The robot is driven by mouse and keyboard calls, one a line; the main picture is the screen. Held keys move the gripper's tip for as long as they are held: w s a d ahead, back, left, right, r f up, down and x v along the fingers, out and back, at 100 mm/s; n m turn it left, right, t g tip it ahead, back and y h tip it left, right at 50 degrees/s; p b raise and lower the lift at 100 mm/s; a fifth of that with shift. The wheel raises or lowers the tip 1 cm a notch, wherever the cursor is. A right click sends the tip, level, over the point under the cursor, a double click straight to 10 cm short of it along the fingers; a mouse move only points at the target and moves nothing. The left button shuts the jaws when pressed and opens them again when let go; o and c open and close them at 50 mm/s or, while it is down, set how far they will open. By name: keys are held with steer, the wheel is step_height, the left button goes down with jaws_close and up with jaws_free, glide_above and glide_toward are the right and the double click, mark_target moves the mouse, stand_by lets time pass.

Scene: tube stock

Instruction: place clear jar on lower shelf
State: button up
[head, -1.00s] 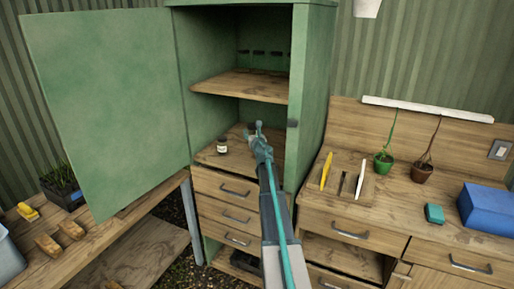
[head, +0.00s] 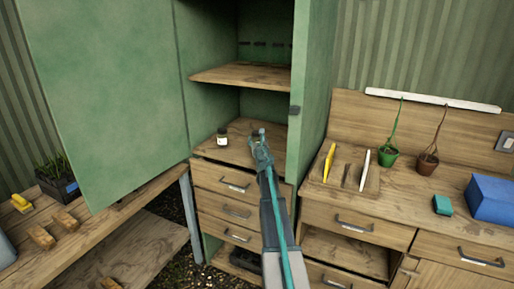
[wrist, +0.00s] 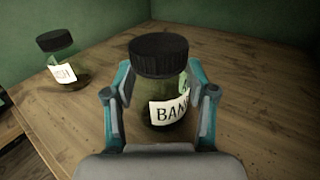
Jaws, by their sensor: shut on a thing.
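A clear, greenish glass jar with a black lid and a white label reading "BAN…" (wrist: 172,112) is upright in the middle of the wrist view. My gripper (wrist: 160,82) is shut on it, one finger on each side. In the head view, my gripper (head: 260,142) reaches into the open green cabinet, over the lower shelf (head: 238,154), and mostly hides the jar. The wooden surface also shows below the jar in the wrist view (wrist: 245,100). I cannot tell whether the jar's base touches it.
A second black-lidded jar (head: 222,137) stands on the same surface to the left, apart from my gripper; it also shows in the wrist view (wrist: 64,68). An upper shelf (head: 245,75) is above. The open green door (head: 105,100) is left. Free wood lies right of the held jar.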

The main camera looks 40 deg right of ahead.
steer(key=shift+f, duration=0.75)
steer(key=shift+f+b, duration=0.2)
steer(key=shift+b, duration=0.2)
steer(key=o, duration=1.3)
steer(key=shift+r, duration=0.1)
steer(key=shift+r, duration=0.15)
steer(key=v, duration=1.2)
